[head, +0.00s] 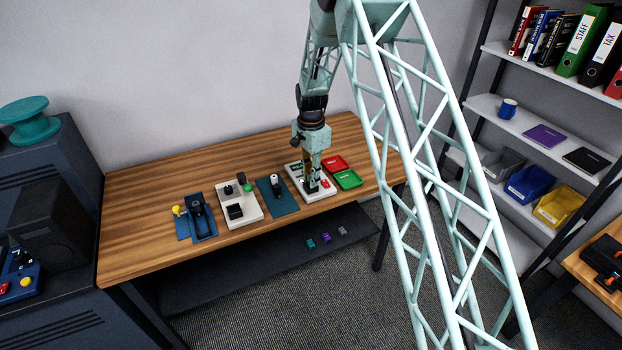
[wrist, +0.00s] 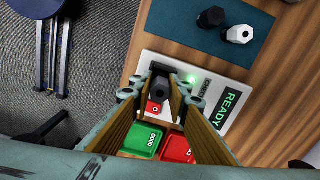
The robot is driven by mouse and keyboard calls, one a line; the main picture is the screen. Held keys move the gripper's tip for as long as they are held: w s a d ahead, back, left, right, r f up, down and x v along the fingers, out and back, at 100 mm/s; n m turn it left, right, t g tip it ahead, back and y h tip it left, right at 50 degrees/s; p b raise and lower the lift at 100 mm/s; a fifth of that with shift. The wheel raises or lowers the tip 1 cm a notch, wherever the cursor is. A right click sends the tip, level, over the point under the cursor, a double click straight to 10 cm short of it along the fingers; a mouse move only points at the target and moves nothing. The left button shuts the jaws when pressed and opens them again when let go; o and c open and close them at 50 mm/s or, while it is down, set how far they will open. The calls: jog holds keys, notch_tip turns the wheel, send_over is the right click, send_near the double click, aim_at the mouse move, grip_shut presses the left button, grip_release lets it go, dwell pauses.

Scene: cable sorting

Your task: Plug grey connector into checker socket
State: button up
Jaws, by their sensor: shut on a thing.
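In the wrist view, my gripper (wrist: 161,97) is shut on a dark grey connector (wrist: 159,88) between its fingers. The white checker (wrist: 150,58) lies below, with a green READY display (wrist: 230,103), a lit green lamp (wrist: 193,79) and a red button (wrist: 152,107). A black block on the checker is partly hidden behind the connector, and I cannot tell whether the connector is in the socket. In the head view, my gripper (head: 311,184) points down over the checker (head: 325,194); the connector is too small to make out there.
A green GOOD tray (head: 348,180) and a red tray (head: 335,163) sit right of the checker. Left of it are a teal mat (head: 289,208) with black and white pieces, a white fixture (head: 249,211) and a blue fixture (head: 204,227). The back of the table (head: 200,160) is clear.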

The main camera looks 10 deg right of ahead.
jog(key=shift+f, duration=0.15)
jog(key=o, duration=0.9)
jog(key=shift+o, duration=0.2)
jog(key=o, duration=0.5)
jog(key=shift+o, duration=0.2)
jog(key=shift+r+p, duration=0.9)
jog(key=shift+r, duration=2.6)
